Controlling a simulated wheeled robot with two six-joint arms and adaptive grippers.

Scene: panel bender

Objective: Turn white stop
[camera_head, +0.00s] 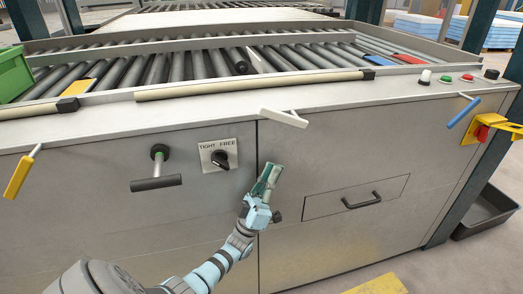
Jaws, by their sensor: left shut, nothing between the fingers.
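The white stop (284,117) is a white bar on a short stem at the front top edge of the machine's panel. It slants down slightly to the right. My left gripper (271,170) is shut and empty, with its green and grey fingers pointing up. In the picture it is below the white stop and a little to its left, apart from it. It is in front of the seam between two panels. My right gripper is out of view.
A yellow stop (17,175) hangs at the left and a blue stop (463,112) at the right. A TIGHT/FREE knob (220,158) and a black T-handle (156,183) are left of my gripper. A drawer with a black handle (362,201) is to the right. Rollers (205,65) lie behind.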

